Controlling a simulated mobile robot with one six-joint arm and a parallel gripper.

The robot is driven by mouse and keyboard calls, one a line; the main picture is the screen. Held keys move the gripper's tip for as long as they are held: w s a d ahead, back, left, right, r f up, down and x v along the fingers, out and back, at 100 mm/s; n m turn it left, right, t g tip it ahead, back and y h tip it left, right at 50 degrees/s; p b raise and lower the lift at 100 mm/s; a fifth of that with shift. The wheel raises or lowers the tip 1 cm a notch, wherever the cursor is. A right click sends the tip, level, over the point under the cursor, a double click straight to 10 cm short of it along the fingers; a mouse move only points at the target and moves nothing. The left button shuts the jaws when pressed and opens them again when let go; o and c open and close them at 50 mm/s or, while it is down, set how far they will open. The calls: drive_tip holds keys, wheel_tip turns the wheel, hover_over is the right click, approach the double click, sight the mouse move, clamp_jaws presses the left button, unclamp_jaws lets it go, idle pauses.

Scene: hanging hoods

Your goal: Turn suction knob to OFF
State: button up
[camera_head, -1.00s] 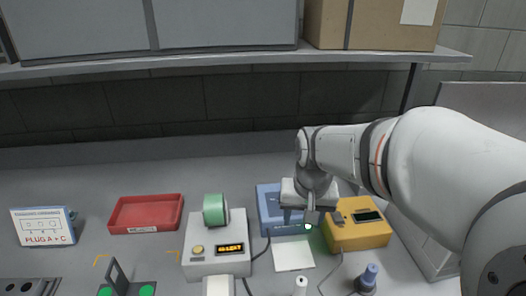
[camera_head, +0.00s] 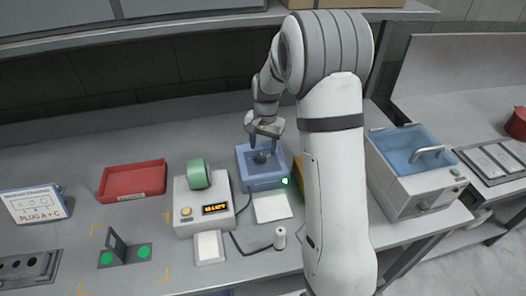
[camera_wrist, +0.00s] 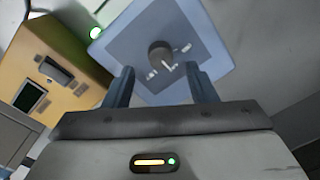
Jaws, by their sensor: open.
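A blue box (camera_head: 264,181) stands on the bench with a dark round knob (camera_head: 260,157) on its top panel. In the wrist view the knob (camera_wrist: 160,54) has a pale pointer line aimed down and slightly right, between two small white labels that are too small to read. My gripper (camera_head: 264,132) is above the box, pointing down. In the wrist view its two fingers (camera_wrist: 160,68) are apart with nothing between them, on either side of the knob's near side; whether they touch anything cannot be told. A green light (camera_wrist: 95,33) glows by the box corner.
A yellow device (camera_wrist: 50,65) stands beside the blue box, mostly behind my arm in the head view. A white, blue-lidded bath (camera_head: 410,170) stands right.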

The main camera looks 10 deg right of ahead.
sight(263, 156)
drive_tip(key=shift+a+f+p, duration=0.1)
drive_tip(key=shift+f+p, duration=0.2)
drive_tip(key=shift+f, duration=1.85)
drive_tip(key=shift+c, duration=0.4)
drive_tip(key=c, duration=0.9)
